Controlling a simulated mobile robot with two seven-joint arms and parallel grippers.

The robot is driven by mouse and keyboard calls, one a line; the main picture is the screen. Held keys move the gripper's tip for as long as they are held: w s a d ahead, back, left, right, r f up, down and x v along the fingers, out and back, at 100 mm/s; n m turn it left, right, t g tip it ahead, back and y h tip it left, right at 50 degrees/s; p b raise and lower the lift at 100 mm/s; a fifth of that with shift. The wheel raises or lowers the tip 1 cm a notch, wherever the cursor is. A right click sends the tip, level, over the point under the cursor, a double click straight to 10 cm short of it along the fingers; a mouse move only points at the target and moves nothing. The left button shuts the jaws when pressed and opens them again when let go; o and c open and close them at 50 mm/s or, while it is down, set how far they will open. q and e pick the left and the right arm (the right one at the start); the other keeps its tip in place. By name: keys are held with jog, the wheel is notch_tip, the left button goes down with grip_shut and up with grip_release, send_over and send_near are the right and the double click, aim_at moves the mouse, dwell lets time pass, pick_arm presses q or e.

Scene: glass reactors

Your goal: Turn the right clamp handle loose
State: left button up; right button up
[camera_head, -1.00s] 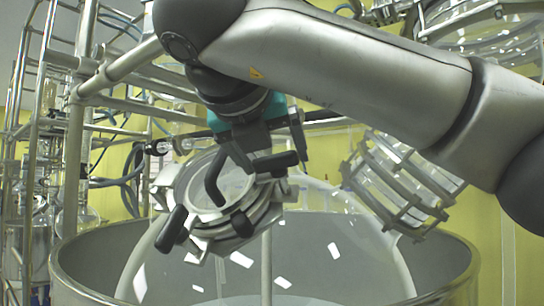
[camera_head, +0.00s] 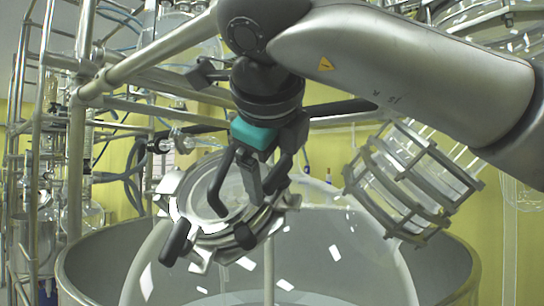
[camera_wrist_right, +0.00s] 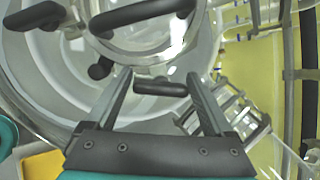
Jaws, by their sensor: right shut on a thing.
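The round glass port with its metal clamp ring (camera_head: 236,222) sits on top of the large glass vessel (camera_head: 335,245). Several black handles stand on the ring: a long bent one (camera_head: 219,185) near the middle and one (camera_head: 175,243) at the lower left. My right gripper (camera_head: 266,190) reaches down to the right side of the ring. In the head view the gripper partly hides this handle. My left gripper is out of view.
A caged glass cylinder (camera_head: 410,185) is close to the right of the port. A metal pipe frame (camera_head: 80,130) with hoses stands at the left. The wide grey tub rim (camera_head: 470,270) surrounds the vessel.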

jog(key=shift+r+n+g+y+p, duration=0.15)
jog(key=shift+n+g+p, duration=0.1)
jog(key=shift+n+p, duration=0.75)
jog(key=shift+r+n+g+y+p, duration=0.2)
jog(key=shift+n+p, duration=0.35)
jog(key=shift+n, duration=0.75)
jog(key=shift+f, duration=0.1)
jog(key=o, duration=0.9)
jog(key=shift+o, duration=0.9)
jog(key=shift+f, duration=0.1)
jog(key=v, duration=0.7)
jog(key=shift+r, duration=0.2)
jog(key=shift+s+a, duration=0.1)
